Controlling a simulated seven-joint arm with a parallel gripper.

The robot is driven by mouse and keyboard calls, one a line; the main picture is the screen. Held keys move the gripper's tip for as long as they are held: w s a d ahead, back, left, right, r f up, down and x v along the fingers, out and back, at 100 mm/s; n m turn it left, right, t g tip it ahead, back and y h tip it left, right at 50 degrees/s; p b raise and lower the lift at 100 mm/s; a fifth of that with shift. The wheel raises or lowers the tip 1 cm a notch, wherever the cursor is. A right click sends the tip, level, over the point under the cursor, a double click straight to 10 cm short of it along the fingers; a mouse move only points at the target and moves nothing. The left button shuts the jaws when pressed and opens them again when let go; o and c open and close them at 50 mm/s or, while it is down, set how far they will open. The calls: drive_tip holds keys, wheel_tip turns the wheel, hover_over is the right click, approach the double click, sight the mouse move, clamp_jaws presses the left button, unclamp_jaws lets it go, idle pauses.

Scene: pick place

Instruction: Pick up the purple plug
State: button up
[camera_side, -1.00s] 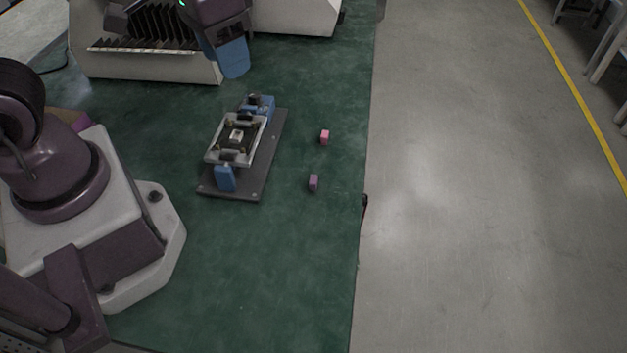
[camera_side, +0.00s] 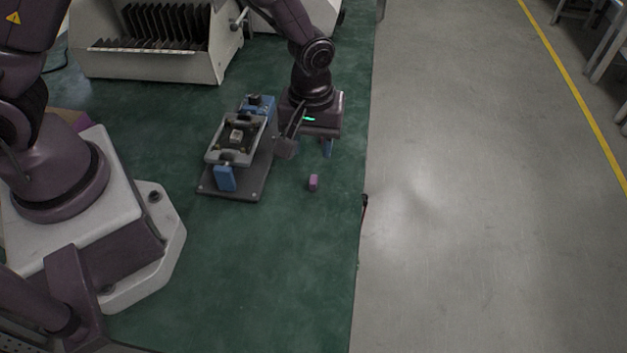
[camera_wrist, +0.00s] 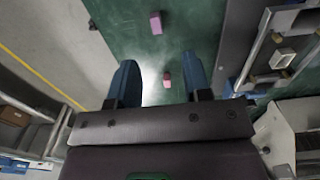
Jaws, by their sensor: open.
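The purple plug (camera_side: 313,183) is a small block standing on the green table, right of and in front of the fixture. In the wrist view the purple plug (camera_wrist: 156,22) lies near the top edge, beyond my fingertips. My gripper (camera_side: 327,148) points down over the table, behind the plug in the side view. Its blue fingers are apart in the wrist view (camera_wrist: 160,65), with nothing held. A pink block (camera_wrist: 167,79) shows between the fingers, below them on the table. My gripper hides that block in the side view.
A dark fixture plate (camera_side: 232,190) with a grey frame and blue blocks stands left of the plug, close to my gripper. A slotted rack (camera_side: 150,62) is at the back. The table's right edge is near; open table lies in front of the plug.

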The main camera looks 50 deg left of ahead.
sight(314, 178)
drive_tip(key=f, duration=0.8)
drive_tip(key=shift+w+d+f, duration=0.1)
drive_tip(key=shift+d+f, duration=0.1)
drive_tip(key=shift+f, duration=0.2)
clamp_jaws()
